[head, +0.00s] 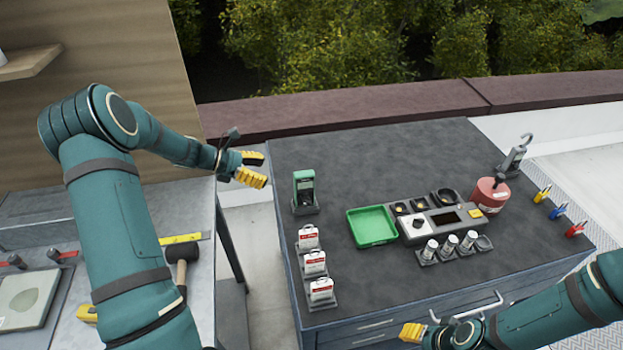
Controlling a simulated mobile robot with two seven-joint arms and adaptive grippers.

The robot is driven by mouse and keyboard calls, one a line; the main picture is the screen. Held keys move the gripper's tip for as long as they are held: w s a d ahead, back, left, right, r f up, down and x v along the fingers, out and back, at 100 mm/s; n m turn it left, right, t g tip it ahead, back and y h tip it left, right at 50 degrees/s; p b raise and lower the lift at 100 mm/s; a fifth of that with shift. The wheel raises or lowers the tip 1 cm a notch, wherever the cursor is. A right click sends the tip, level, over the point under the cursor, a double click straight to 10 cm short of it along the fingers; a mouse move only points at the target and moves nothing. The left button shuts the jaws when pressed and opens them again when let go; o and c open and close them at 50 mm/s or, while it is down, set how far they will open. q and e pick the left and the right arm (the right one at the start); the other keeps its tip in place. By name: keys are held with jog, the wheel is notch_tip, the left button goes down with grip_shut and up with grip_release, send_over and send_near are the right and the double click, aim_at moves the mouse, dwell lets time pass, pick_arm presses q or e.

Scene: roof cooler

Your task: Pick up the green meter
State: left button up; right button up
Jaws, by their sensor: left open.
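The green meter (304,186) stands upright in a small dark holder at the left side of the dark grey worktop (340,155). It has a green body and a dark face. My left gripper (262,168) is open and empty, with yellow fingertips, to the left of the meter and apart from it. My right gripper (412,332) is low at the front of the cabinet, only partly in view, with one yellow fingertip showing. I cannot tell whether it is open.
White and red boxes (314,263) stand in holders in front of the meter. A green tray (373,226), a grey instrument (440,222), silver cylinders (449,243) and a red canister (490,195) are to the right. A side bench with a mallet (182,254) is at left.

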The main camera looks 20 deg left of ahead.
aim_at(304, 182)
pick_arm(q)
jog(key=x, duration=1.4)
jog(key=shift+f, duration=0.2)
jog(key=shift+s, duration=0.15)
grip_shut()
jog(key=shift+r, duration=0.1)
